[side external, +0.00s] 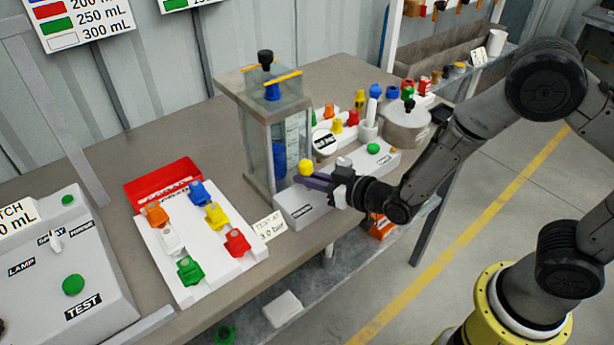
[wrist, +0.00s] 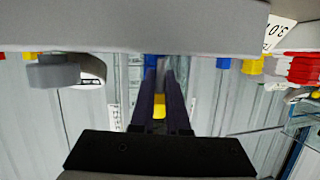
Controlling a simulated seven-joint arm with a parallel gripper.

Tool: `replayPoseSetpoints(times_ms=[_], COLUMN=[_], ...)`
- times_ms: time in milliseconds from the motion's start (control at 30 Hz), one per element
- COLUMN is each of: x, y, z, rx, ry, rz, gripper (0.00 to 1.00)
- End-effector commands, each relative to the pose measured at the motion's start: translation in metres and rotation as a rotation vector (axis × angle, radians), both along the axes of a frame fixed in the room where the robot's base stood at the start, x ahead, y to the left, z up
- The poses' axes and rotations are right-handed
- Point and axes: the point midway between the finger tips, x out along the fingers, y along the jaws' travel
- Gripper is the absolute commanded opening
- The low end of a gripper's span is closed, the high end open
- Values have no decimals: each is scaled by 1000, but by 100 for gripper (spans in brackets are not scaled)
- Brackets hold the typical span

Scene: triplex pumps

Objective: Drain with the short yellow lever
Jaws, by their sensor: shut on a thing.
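The short yellow lever (side external: 306,167) shows as a rounded yellow knob at the front of the clear tank's grey base. My gripper (side external: 317,181) reaches in from the right, with its dark purple fingers at the knob. In the wrist view, a yellow piece (wrist: 159,106) sits between the two fingers (wrist: 160,95), which are shut on it. The lever's lower part is hidden by the fingers. The clear tank (side external: 294,145) stands upright behind, with a blue column (side external: 279,160) inside and a black knob on top.
Left of the tank, a white rack (side external: 187,252) holds several coloured blocks beside a red tray (side external: 160,183). A grey console with a green TEST button (side external: 73,285) is at far left. Several coloured fittings and a round metal pot (side external: 404,122) stand behind my gripper.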

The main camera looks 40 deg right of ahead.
Motion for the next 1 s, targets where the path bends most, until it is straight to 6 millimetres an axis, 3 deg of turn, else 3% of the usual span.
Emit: replayPoseSetpoints(times_ms=[33, 500, 1000], x=[4, -9, -14], y=[1, 0, 0], z=[9, 8, 9], rx=[7, 5, 7], ry=[-57, -380, -518], rz=[-4, -5, -5], gripper=[0, 0, 0])
